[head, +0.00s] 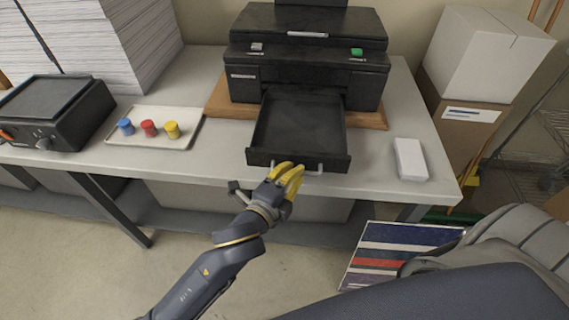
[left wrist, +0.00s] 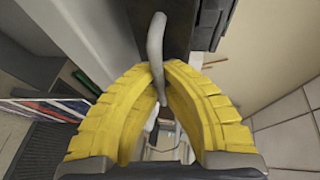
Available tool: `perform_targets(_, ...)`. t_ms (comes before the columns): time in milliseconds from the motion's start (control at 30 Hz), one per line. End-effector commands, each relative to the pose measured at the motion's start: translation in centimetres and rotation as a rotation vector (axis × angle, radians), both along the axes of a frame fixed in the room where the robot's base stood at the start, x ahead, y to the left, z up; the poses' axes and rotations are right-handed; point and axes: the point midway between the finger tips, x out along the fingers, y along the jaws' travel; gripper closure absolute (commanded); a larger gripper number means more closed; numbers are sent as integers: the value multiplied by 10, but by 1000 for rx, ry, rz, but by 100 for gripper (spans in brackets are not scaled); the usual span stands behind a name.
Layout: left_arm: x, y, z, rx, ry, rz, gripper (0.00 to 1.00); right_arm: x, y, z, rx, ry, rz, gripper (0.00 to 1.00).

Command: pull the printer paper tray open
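The black printer (head: 305,62) stands on a wooden board at the back of the table. Its paper tray (head: 298,125) is pulled well out toward me and is empty inside. A light grey bar handle (head: 313,168) runs along the tray's front face. My left gripper (head: 290,172), with yellow fingers, is at the left part of this handle. In the left wrist view the fingertips (left wrist: 161,80) close on both sides of the handle (left wrist: 156,45). The fingers hide part of the handle in the head view. My right gripper is not in view.
A white tray (head: 190,140) with blue, red and yellow pots lies left. A black machine (head: 60,110) and paper stacks (head: 95,45) stand further left. A white block (head: 410,160) lies right of the paper tray. Boxes (head: 485,50) stand beyond the table's right end.

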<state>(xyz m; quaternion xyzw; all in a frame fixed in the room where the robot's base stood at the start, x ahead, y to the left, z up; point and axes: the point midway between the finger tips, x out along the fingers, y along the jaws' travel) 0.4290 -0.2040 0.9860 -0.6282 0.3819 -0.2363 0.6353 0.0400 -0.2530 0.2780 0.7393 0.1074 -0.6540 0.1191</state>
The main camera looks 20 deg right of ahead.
Motion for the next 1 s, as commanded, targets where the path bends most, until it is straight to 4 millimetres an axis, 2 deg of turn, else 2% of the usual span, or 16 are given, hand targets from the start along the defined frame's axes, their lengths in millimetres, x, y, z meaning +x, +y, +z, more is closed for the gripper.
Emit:
perform_targets(333,-4,-2,-1,0,4,-7,100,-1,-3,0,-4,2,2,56)
perform_targets(367,-4,-2,-1,0,4,-7,91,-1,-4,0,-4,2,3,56)
perform_targets(467,-3,-2,-1,0,4,-6,80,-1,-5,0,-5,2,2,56)
perform_targets(767,-3,1,0,1,2,-3,80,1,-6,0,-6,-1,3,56)
perform_targets(1000,-20,24,5,1,0,-3,80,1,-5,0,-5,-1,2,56)
